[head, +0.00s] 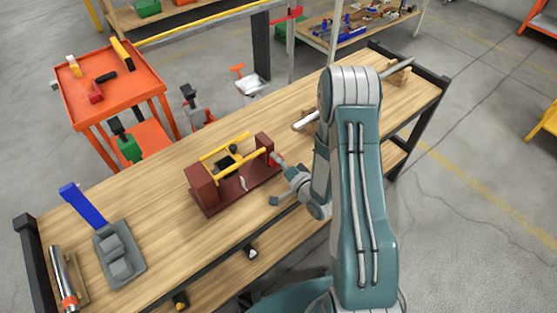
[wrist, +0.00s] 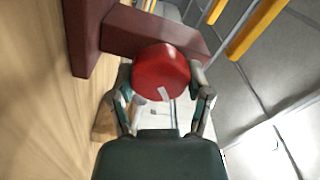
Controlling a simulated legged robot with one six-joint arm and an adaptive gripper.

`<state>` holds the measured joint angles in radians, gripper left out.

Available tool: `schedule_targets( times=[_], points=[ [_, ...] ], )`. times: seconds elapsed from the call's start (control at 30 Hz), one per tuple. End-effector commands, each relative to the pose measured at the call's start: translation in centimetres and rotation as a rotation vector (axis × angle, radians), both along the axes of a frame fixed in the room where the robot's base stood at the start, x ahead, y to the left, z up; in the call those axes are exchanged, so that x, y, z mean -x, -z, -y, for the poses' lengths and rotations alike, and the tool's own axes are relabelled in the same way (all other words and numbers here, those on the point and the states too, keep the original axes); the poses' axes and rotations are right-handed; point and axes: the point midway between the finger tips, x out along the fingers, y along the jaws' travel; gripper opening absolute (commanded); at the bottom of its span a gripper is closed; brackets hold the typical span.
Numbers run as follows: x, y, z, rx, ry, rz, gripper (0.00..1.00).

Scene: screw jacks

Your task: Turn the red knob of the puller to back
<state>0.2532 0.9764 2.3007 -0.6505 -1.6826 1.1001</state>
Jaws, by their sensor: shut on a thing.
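The puller (head: 240,182) stands on the wooden bench, with a dark red base, two dark red end blocks and yellow bars between them. Its red knob (head: 276,158) is at the right end block, partly hidden by my gripper (head: 283,180). In the wrist view the round red knob (wrist: 161,72) sits between the two fingers of my gripper (wrist: 162,92), which is shut on it. A small pale mark shows on the knob's face. A dark red end block (wrist: 165,36) of the puller is behind it.
A grey fixture with a blue handle (head: 84,205) and a metal cylinder (head: 62,272) are at the bench's left end. A metal rod (head: 305,121) and a wooden holder (head: 397,74) lie towards the right. An orange cart (head: 125,85) stands behind. The bench front-left of the puller is clear.

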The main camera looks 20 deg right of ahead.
Motion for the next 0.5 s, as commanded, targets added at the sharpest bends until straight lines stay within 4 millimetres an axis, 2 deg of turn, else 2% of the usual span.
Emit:
schedule_targets(
  times=[0.23,0.5],
  points=[
    [0.09,0.32,-0.14,0.138,-0.002,0.044,0.17],
    [0.13,0.34,-0.15,0.206,-0.002,0.071,0.17]
  ],
)
